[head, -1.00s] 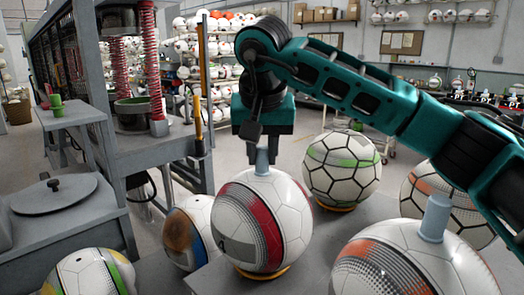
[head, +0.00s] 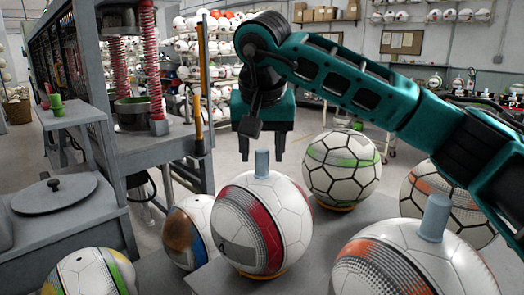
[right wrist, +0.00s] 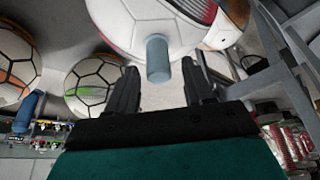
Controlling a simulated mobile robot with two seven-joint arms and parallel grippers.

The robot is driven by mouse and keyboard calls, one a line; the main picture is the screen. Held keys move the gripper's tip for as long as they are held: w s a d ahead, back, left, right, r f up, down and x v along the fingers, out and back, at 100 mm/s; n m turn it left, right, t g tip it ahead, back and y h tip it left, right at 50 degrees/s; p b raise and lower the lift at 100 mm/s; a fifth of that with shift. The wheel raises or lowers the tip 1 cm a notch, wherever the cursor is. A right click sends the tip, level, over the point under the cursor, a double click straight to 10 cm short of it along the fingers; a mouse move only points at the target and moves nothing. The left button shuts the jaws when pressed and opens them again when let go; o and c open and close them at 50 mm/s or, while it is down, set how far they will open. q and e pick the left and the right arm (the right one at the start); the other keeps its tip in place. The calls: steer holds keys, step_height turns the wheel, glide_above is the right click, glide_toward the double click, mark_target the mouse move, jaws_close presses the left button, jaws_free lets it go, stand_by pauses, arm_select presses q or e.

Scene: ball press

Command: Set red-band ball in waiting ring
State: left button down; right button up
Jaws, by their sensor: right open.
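The red-band ball (head: 262,228) is white with a red stripe and a dotted grey patch. It rests on a yellow ring (head: 262,274) on the grey table, and a blue-grey peg (head: 262,163) stands up from its top. My right gripper (head: 263,158) is open, with its fingers around the top of the peg or just above it. In the right wrist view the open fingers (right wrist: 160,90) point toward the peg (right wrist: 158,60), which shows between them, apart from both. I cannot tell which ring is the waiting ring. My left gripper is not in view.
A green-striped ball (head: 342,168) sits on a ring behind. An orange-patterned ball (head: 412,262) with its own peg stands front right. A brown-and-blue ball (head: 188,232) is close on the left. The press (head: 140,100) stands at the left.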

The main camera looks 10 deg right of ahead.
steer(key=d+v, duration=0.1)
steer(key=v, duration=1)
steer(key=shift+a+r+p, duration=0.25)
steer(key=shift+a+p, duration=0.1)
steer(key=shift+a, duration=0.15)
steer(key=shift+s, duration=0.15)
